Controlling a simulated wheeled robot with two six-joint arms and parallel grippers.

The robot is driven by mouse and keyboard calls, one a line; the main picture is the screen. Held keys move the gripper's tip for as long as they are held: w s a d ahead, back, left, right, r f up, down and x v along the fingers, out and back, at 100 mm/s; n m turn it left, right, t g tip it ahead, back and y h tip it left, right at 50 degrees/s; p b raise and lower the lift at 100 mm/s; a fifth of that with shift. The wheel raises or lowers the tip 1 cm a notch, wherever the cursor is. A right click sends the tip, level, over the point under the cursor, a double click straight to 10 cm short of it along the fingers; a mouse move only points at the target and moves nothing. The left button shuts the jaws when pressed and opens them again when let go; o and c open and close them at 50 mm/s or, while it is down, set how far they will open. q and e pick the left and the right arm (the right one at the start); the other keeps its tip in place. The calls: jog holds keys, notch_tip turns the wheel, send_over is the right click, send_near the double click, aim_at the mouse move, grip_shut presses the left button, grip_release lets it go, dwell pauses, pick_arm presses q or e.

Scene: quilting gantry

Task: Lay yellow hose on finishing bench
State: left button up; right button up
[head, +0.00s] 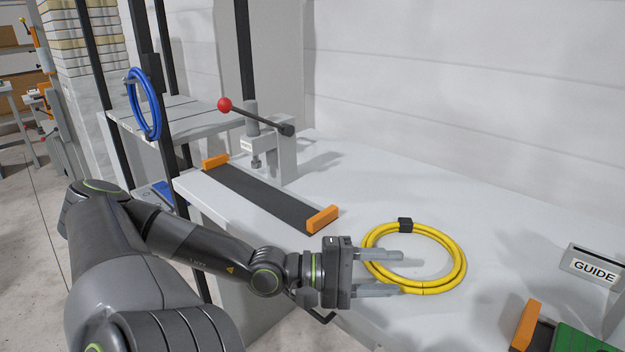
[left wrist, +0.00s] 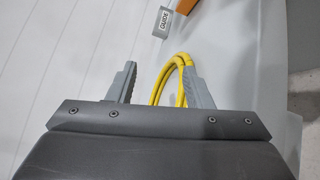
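The yellow hose (head: 462,265) is a coiled ring with a black clip. It appears to lie flat on the white finishing bench (head: 500,225). My left gripper (head: 400,270) is open, and its two grey fingers are spread over the left side of the ring. In the left wrist view the hose (left wrist: 158,87) shows between the fingers of the gripper (left wrist: 162,75), close to the right finger. I cannot tell whether a finger touches it. My right gripper is not in view.
A dark strip with orange end blocks (head: 323,219) and a lever press with a red knob (head: 225,104) stand left of the hose. A GUIDE sign (head: 592,267) and a green item (head: 578,341) are at right. A blue hose (head: 146,105) hangs at the left.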

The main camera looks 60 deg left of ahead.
pick_arm(q)
jog(key=f, duration=0.1)
jog(key=s+a+f, duration=0.1)
jog(key=shift+a+f+g, duration=0.1)
jog(key=shift+f+g, duration=0.25)
jog(key=shift+g, duration=0.05)
jog(key=shift+t, duration=0.4)
jog(key=s+a+p, duration=0.1)
jog(key=s+a+r+p, duration=0.1)
jog(key=s+a+p, duration=0.2)
jog(key=s+a, duration=0.1)
jog(key=shift+s+a+r+p, duration=0.2)
jog(key=shift+s+r+p, duration=0.05)
jog(key=shift+p, duration=0.15)
jog(key=s+p, duration=0.1)
jog(key=s+a+r+p, duration=0.1)
jog(key=s, duration=0.1)
jog(key=shift+s+a+r, duration=0.15)
jog(key=shift+s+a, duration=0.05)
jog(key=shift+s, duration=0.05)
